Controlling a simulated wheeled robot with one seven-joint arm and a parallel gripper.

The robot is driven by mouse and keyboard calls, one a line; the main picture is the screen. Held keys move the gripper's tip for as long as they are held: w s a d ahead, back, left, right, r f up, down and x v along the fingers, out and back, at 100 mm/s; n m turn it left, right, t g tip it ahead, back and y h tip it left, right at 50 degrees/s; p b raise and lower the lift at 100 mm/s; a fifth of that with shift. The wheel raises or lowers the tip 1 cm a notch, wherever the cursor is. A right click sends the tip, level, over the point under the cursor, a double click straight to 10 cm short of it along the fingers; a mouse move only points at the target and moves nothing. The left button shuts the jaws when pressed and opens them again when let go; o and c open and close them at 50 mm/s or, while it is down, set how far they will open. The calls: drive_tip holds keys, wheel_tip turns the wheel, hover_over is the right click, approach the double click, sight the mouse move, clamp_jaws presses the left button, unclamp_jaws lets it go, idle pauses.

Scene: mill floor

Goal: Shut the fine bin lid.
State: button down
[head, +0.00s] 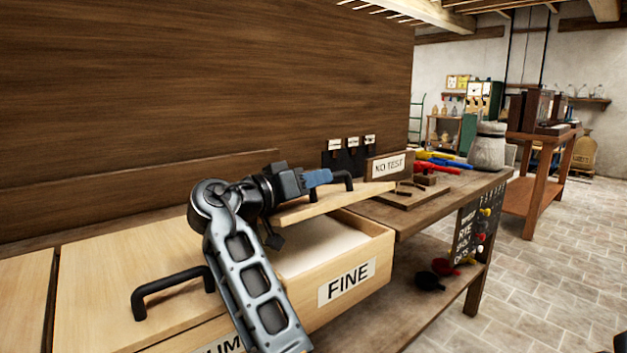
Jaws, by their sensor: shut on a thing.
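The fine bin (372,261) is a pale wooden box with a white FINE label (347,282) on its front. Its lid (320,206) lies over the back part only, and I cannot tell whether it is tilted or slid back. The front of the bin is open, with white flour (318,246) showing inside. My gripper (326,177), with blue fingers, is shut on the black lid handle (345,178). The fingertips' exact hold is small in the picture. My arm hides the left side of the bin.
A neighbouring closed bin lid (110,290) with a black handle (150,294) is at left. A wooden bench (440,205) to the right holds a NO TEST sign (389,166), coloured scoops and a grey jar (488,148). A tall wooden wall stands behind. Open tiled floor lies right.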

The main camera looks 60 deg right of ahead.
sight(282, 210)
drive_tip(key=c, duration=1.1)
unclamp_jaws()
drive_tip(key=shift+s+d+f+g, duration=0.15)
drive_tip(key=shift+s+d, duration=0.15)
drive_tip(key=shift+d, duration=0.2)
drive_tip(key=shift+s+d+f+g, duration=0.15)
drive_tip(key=shift+s+d, duration=0.15)
drive_tip(key=shift+d, duration=0.2)
drive_tip(key=shift+a+r, duration=0.1)
drive_tip(key=v, duration=0.5)
drive_tip(key=p+v, duration=0.1)
drive_tip(key=v, duration=0.3)
drive_tip(key=shift+w+a+r, duration=0.15)
drive_tip(key=shift+w+a, duration=0.15)
